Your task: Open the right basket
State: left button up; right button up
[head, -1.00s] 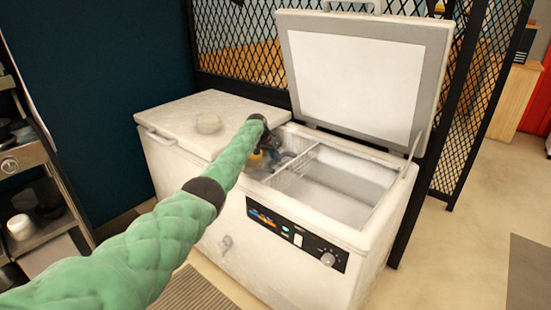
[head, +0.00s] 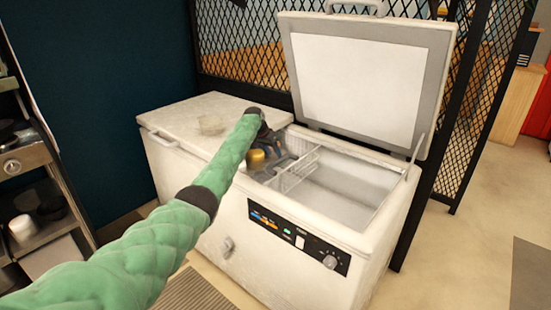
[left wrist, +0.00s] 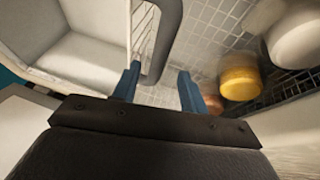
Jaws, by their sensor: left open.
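A white chest freezer (head: 185,170) stands in the head view with its right lid (head: 365,85) raised. A white wire basket (head: 298,172) sits in the left part of the opening, and the compartment to its right looks empty. My left gripper (head: 272,148) is over the basket, partly hidden by its own wrist. In the left wrist view my left gripper (left wrist: 158,78) is open, with a bent grey bar (left wrist: 172,35) showing between its blue fingers. I cannot tell whether they touch. Wire mesh (left wrist: 142,22) shows behind the bar. My right gripper is out of view.
A yellow-lidded jar (left wrist: 240,78) and a white container (left wrist: 298,42) are to the right of the fingers in the left wrist view. A metal shelf (head: 30,160) stands at left.

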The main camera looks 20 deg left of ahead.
pick_arm(q)
jog(key=v, duration=0.3)
jog(key=shift+r, duration=0.15)
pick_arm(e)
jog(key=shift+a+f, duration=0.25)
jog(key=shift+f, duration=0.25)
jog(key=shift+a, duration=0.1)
